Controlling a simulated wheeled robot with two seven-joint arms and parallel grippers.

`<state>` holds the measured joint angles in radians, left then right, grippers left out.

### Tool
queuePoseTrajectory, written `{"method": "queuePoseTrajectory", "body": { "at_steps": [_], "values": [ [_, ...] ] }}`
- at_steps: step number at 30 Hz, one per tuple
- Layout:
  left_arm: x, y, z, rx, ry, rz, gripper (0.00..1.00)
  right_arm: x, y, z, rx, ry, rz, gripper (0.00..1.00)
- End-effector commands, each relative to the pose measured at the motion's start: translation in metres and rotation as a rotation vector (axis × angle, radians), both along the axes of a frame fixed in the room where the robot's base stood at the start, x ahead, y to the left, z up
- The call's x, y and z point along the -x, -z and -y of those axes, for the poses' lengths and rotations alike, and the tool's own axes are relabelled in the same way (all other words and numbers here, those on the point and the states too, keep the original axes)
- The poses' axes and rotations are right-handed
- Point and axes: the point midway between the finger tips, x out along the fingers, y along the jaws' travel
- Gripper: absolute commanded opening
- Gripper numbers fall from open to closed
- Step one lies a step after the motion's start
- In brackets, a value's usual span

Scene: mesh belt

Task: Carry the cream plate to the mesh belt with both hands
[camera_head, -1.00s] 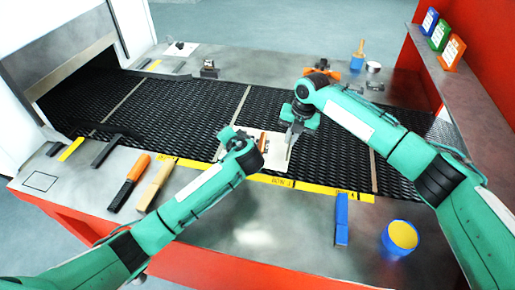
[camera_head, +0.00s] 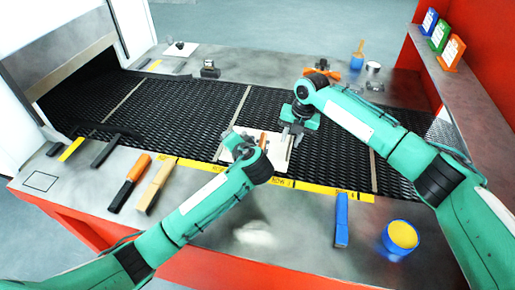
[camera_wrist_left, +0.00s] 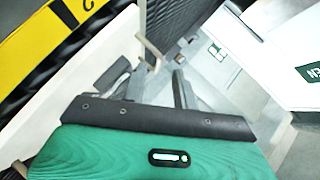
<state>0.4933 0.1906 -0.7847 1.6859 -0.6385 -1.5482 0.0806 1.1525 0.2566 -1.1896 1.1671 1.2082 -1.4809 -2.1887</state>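The cream plate (camera_head: 281,160) lies on the mesh belt (camera_head: 200,118) near its front edge, partly hidden by both of my grippers. An upright orange-brown piece (camera_head: 263,141) shows on it. My left gripper (camera_head: 232,142) is at the plate's left side. In the left wrist view my left gripper (camera_wrist_left: 155,88) has its two fingers apart, with a cream surface below them and a thin cream upright (camera_wrist_left: 150,52) just beyond. My right gripper (camera_head: 293,137) points down at the plate's right edge; whether its fingers grip the edge is too small to tell.
On the front ledge lie an orange-and-black tool (camera_head: 129,184), a wooden block (camera_head: 155,187), a blue block (camera_head: 342,218) and a yellow-topped blue container (camera_head: 401,238). An oven-like opening (camera_head: 75,65) is at the left. Much of the belt's left part is clear.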

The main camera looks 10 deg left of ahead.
Motion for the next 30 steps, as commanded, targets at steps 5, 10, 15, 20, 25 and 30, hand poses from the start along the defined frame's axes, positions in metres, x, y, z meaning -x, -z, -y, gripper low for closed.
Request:
{"method": "queuePoseTrajectory", "body": {
  "at_steps": [5,10,15,20,25,30],
  "values": [
    [0.030,-0.014,0.019,0.004,0.001,0.000,0.29,0.000,0.000,0.000,0.000,0.000,0.000,0.29],
    [0.047,-0.023,0.029,0.001,0.001,0.000,0.29,0.000,0.000,0.000,0.000,0.000,0.000,0.29],
    [0.052,-0.026,0.032,0.000,-0.002,-0.001,0.29,0.000,-0.006,0.001,-0.001,-0.001,0.001,0.29],
    [0.052,-0.026,0.032,0.000,-0.002,-0.001,0.29,0.000,-0.032,0.006,-0.001,0.000,0.004,0.29],
    [0.052,-0.026,0.032,0.000,-0.001,-0.001,0.29,0.001,-0.068,0.013,-0.001,0.000,0.004,0.29],
    [0.052,-0.026,0.032,0.000,-0.001,-0.001,0.29,0.002,-0.098,0.019,-0.001,-0.001,0.002,0.29]
  ]
}}
